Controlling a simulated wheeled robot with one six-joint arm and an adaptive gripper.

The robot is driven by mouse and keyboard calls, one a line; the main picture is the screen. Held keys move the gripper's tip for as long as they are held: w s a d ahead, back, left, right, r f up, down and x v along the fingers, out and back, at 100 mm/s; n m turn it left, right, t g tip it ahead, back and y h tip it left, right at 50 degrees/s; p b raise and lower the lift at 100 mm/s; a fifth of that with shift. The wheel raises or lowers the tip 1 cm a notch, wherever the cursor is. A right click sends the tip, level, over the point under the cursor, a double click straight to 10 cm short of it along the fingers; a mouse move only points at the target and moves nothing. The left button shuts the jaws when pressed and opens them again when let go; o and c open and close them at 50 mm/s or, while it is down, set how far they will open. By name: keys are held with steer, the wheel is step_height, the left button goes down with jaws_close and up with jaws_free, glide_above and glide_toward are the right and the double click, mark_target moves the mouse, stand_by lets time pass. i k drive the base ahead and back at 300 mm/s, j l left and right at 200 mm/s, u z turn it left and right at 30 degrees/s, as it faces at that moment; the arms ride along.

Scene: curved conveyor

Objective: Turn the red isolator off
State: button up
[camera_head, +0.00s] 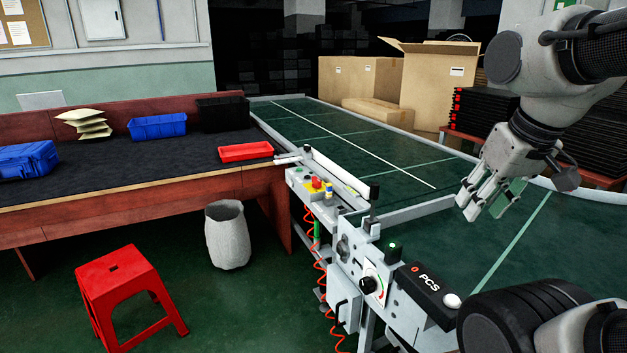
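A small red part (316,183) with yellow beside it sits on a grey control box (300,184) at the conveyor's near edge, left of centre. It is the likeliest red isolator, but it is too small to read its handle position. A black rotary knob (368,285) on a white plate with a red mark is nearer, on the control panel below. My gripper (484,204) hangs over the green conveyor at the right, well apart from both controls. Its fingers look spread, with nothing clearly held between them.
A black PCS unit (430,285) and a short black-topped post (373,200) stand along the conveyor edge. Cardboard boxes (430,80) are behind the conveyor (400,160). A red stool (118,285) and grey bin (228,235) stand on the floor left. The belt is mostly clear.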

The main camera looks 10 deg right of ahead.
mark_target(316, 183)
steer(key=i+j+z, duration=0.1)
steer(key=j, duration=0.25)
steer(key=i+j, duration=0.2)
steer(key=j, duration=0.2)
steer(key=i+j+z, duration=0.15)
steer(key=j, duration=0.2)
steer(key=i+j, duration=0.1)
steer(key=j, duration=0.3)
steer(key=i+j+z, duration=0.25)
steer(key=i+j, duration=0.45)
steer(key=i+j+z, duration=0.25)
steer(key=i+j, duration=0.55)
